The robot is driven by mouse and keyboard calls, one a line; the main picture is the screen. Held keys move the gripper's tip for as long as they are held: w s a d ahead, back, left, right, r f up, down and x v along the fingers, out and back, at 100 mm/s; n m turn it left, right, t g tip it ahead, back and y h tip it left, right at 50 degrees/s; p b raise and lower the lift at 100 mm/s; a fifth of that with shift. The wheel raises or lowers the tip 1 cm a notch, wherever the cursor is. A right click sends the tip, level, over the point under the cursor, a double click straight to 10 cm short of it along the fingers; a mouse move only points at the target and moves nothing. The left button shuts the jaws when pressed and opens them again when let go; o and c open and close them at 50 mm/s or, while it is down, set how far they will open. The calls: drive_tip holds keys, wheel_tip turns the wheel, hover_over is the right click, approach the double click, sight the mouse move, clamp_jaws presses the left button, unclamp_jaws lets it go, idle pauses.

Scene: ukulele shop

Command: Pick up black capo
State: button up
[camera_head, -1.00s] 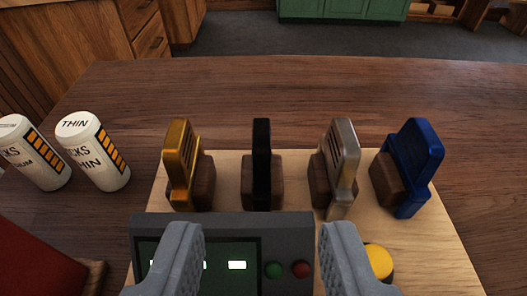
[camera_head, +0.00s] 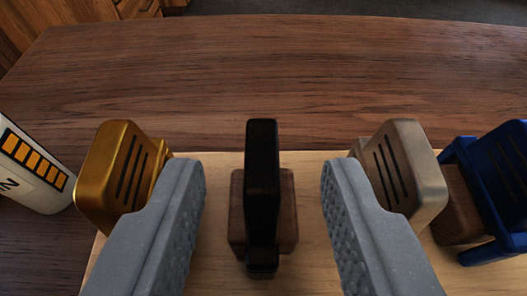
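The black capo (camera_head: 262,185) stands upright on a small brown wooden block (camera_head: 288,210), near the middle of the view. My gripper (camera_head: 263,185) is open, with one grey finger to the left of the black capo and the other to its right. There is a clear gap between each finger and the capo. I cannot tell how far the fingertips reach in depth relative to it.
A gold capo (camera_head: 118,178) stands close by the left finger, and a silver capo (camera_head: 402,172) close by the right finger. A blue capo (camera_head: 490,190) is at the right edge. All stand over a light wooden board (camera_head: 315,168). A white tube (camera_head: 35,165) is at left. The table behind is clear.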

drive_tip(key=shift+w+f, duration=0.35)
drive_tip(key=shift+w, duration=0.3)
clamp_jaws()
drive_tip(key=shift+r, duration=0.15)
